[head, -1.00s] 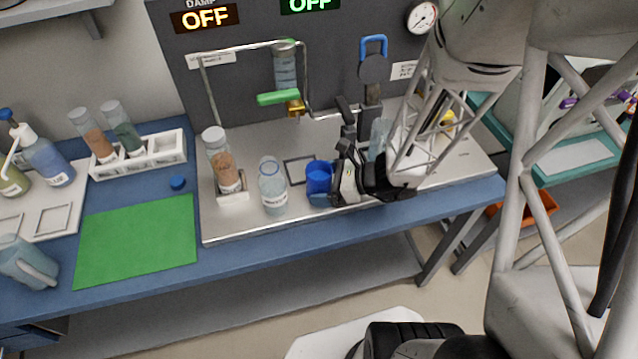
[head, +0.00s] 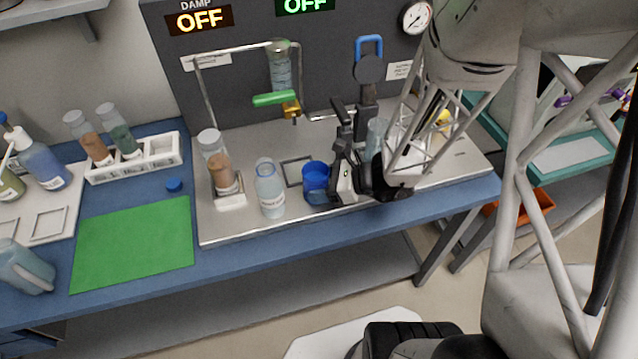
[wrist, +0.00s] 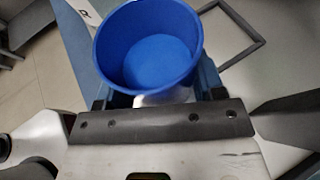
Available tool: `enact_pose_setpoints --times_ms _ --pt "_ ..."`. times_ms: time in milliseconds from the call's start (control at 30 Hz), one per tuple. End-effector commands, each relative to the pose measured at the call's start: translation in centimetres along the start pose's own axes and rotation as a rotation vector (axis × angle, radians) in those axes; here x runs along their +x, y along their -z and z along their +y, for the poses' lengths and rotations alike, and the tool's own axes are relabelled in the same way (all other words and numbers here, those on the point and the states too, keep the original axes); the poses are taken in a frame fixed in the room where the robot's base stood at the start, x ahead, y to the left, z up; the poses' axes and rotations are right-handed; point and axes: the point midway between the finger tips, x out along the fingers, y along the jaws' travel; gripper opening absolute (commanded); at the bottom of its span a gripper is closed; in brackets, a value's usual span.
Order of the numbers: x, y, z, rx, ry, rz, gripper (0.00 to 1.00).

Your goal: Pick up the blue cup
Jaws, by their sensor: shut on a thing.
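The blue cup (head: 316,177) is upright over the front part of the metal tray in the head view, just left of my gripper (head: 331,186). In the wrist view the cup (wrist: 150,50) fills the upper middle, its open mouth facing the camera, and it looks empty. My gripper (wrist: 152,98) is shut on the cup, with a finger on each side of it. The palm hides the cup's lower part in the wrist view. Whether the cup's bottom touches the tray is hard to tell.
A labelled bottle (head: 269,188) stands close left of the cup, and a brown-filled jar (head: 221,172) farther left. A clear cylinder (head: 377,138) stands behind my gripper. A green mat (head: 133,244) lies clear on the blue bench. A tap with a green handle (head: 273,99) is behind.

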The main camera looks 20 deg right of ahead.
Motion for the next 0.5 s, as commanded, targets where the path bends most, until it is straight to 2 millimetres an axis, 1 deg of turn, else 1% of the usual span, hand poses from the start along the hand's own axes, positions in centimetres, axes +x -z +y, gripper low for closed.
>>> enact_pose_setpoints --times_ms 267,500 --pt "-0.2 -0.4 0.0 -0.001 0.0 0.0 0.33" --pt "-0.5 -1.2 0.0 -0.001 0.0 0.0 0.33"
